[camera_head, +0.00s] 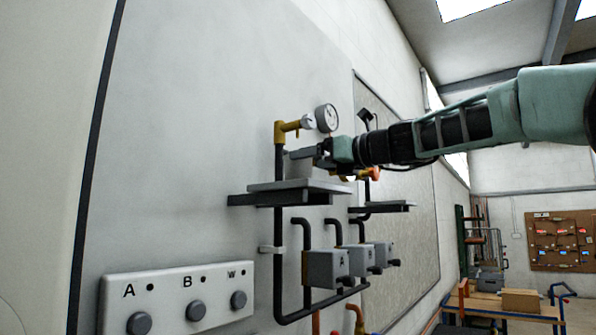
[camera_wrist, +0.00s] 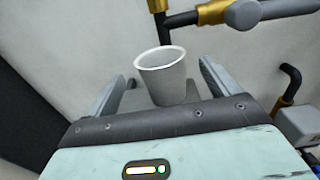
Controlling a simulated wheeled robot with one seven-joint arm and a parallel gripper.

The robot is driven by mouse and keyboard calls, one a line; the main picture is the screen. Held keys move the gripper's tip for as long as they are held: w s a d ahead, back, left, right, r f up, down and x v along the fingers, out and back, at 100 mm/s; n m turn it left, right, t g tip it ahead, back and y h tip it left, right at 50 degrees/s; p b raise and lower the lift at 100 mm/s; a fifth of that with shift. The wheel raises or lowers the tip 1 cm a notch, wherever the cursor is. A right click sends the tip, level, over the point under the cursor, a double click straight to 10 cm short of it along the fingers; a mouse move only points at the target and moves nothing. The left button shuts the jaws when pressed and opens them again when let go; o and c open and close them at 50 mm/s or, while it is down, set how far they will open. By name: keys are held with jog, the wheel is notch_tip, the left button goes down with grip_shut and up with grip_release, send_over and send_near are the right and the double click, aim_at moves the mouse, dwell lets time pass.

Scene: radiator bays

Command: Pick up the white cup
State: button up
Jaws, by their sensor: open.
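The white cup (camera_wrist: 166,78) stands upright and empty on a small grey shelf. In the wrist view it sits between the two fingers of my gripper (camera_wrist: 161,70), with a gap on each side. My gripper is open and does not visibly touch the cup. In the head view my gripper (camera_head: 308,155) reaches in from the right, just above the grey shelf (camera_head: 318,186). There the fingers mostly hide the cup, and its outline is hard to tell.
A brass pipe elbow (camera_head: 285,130) with a pressure gauge (camera_head: 326,118) is close above the shelf. A dark vertical pipe (camera_head: 278,230) runs down the wall. Grey valve boxes (camera_head: 325,266) and a panel with knobs (camera_head: 180,296) are below.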

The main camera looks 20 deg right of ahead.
jog(key=p+x, duration=0.1)
jog(key=x, duration=0.1)
jog(key=p+x, duration=0.1)
jog(key=x, duration=0.1)
jog(key=shift+w+a+r+p, duration=0.1)
jog(key=shift+w+r+p, duration=0.15)
jog(key=shift+p, duration=0.15)
jog(key=shift+w+a+f, duration=0.15)
jog(key=shift+w, duration=0.15)
jog(key=c, duration=1.2)
